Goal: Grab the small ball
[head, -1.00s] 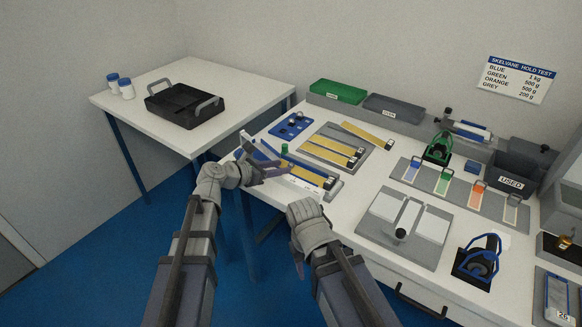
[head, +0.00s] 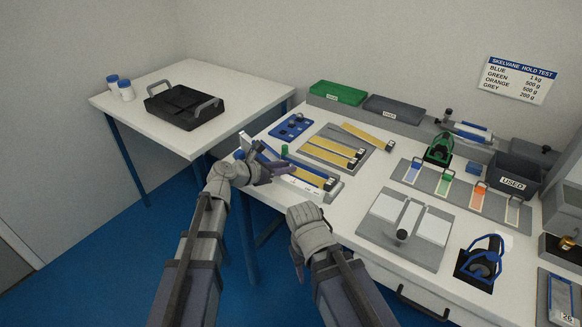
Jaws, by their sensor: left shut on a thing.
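My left gripper (head: 266,165) is over the front left edge of the work table, beside the tray with the yellow strips. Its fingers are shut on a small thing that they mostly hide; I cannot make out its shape. No small ball can be told clearly in this view. A small blue thing (head: 239,154) shows just left of the gripper, too small to identify. My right gripper (head: 306,216) is low at the table's front edge, and its fingertips are hidden.
The work table carries a grey plate with yellow strips (head: 330,150), a grey plate with white pads (head: 382,235), a blue holed rack (head: 291,127), green (head: 338,92) and grey bins (head: 397,108), and clamps. A side table (head: 230,97) holds a black tray (head: 184,108).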

